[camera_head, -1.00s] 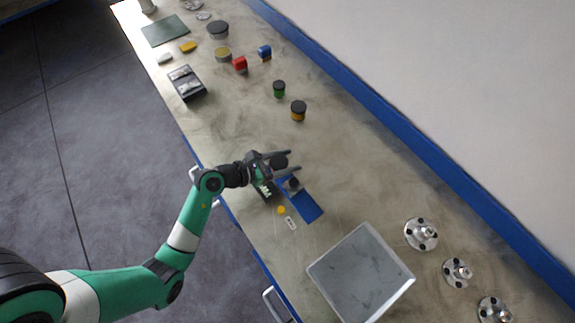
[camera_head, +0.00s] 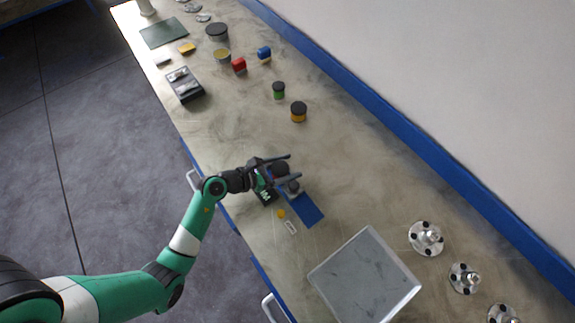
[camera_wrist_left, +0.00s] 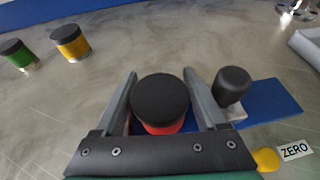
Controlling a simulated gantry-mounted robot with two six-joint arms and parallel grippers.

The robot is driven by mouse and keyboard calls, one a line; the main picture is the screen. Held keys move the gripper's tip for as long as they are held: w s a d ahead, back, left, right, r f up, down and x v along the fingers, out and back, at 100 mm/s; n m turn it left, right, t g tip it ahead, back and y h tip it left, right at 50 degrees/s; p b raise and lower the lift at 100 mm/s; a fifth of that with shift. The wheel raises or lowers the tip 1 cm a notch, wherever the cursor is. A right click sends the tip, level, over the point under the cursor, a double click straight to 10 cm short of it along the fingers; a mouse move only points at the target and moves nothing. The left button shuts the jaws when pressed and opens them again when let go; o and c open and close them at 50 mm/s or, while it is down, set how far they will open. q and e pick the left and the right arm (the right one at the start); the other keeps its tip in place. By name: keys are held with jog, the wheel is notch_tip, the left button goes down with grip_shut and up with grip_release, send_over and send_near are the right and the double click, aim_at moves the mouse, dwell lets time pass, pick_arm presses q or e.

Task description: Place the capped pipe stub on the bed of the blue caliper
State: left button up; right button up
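The capped pipe stub is red with a round black cap; it is between my left gripper's fingers in the wrist view (camera_wrist_left: 160,98), and its cap shows in the head view (camera_head: 280,168). The blue caliper has a flat blue bed (camera_head: 307,210) and a grey jaw with a black knob (camera_wrist_left: 231,86). My left gripper (camera_head: 295,167) is open around the stub, with blue showing beside the red body in the wrist view. My right gripper is not in view.
A yellow button (camera_head: 281,214) and a ZERO plate (camera_head: 290,227) lie beside the caliper. A grey tray (camera_head: 318,277) and several metal flanges (camera_head: 426,238) are at the lower right. Yellow (camera_head: 298,111) and green (camera_head: 278,90) capped stubs stand farther up the bench.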

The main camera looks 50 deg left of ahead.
pick_arm(q)
jog(key=shift+r, duration=0.25)
jog(key=p+v, duration=0.3)
jog(key=v, duration=0.9)
jog(key=shift+s+f, duration=0.1)
jog(key=shift+f, duration=0.05)
